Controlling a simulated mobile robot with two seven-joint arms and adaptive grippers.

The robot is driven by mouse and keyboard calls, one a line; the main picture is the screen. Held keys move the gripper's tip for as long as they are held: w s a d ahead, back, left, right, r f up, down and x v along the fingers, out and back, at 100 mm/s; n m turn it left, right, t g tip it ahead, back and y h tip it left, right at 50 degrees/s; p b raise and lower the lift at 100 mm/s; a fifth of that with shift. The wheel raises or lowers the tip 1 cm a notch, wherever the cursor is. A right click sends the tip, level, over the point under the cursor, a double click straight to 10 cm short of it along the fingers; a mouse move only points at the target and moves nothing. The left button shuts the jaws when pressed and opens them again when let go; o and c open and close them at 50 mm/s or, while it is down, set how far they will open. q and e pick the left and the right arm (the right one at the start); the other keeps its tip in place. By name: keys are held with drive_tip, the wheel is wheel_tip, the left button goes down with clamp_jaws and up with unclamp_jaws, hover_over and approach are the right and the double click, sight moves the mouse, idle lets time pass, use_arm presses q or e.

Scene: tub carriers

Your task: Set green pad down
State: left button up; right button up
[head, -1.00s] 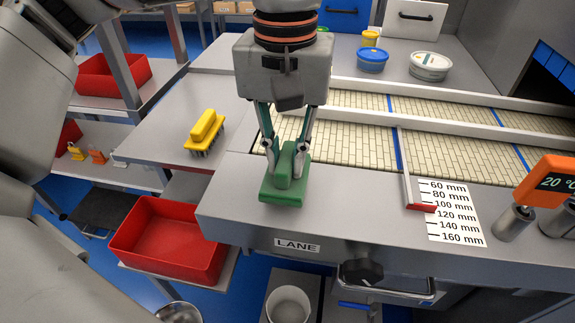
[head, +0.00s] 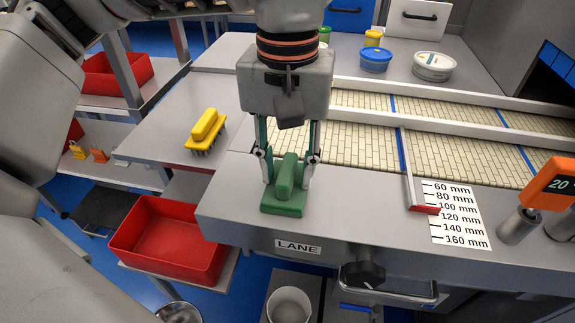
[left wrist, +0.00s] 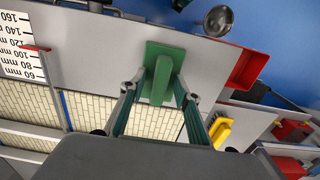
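The green pad (head: 284,207), a flat block with an upright grip bar on top, rests flat on the steel counter near its front left corner. It also shows in the left wrist view (left wrist: 152,90). My left gripper (head: 287,182) points down over the pad, with one finger on each side of the grip bar. The fingers are spread, with gaps to the bar on both sides, so the gripper is open. In the left wrist view the gripper (left wrist: 155,90) also shows apart from the bar. My right gripper is not in view.
A yellow brush (head: 206,131) lies on the left side table. A red bin (head: 170,240) stands lower left. Right of the pad are a red-tipped stop (head: 424,209), a millimetre scale (head: 458,218) and an orange display (head: 550,184). Tubs (head: 375,60) stand at the back.

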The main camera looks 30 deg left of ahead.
sight(288, 168)
use_arm(q)
wheel_tip(288, 168, up, 12)
drive_tip(key=p, duration=0.2)
idle(0.6)
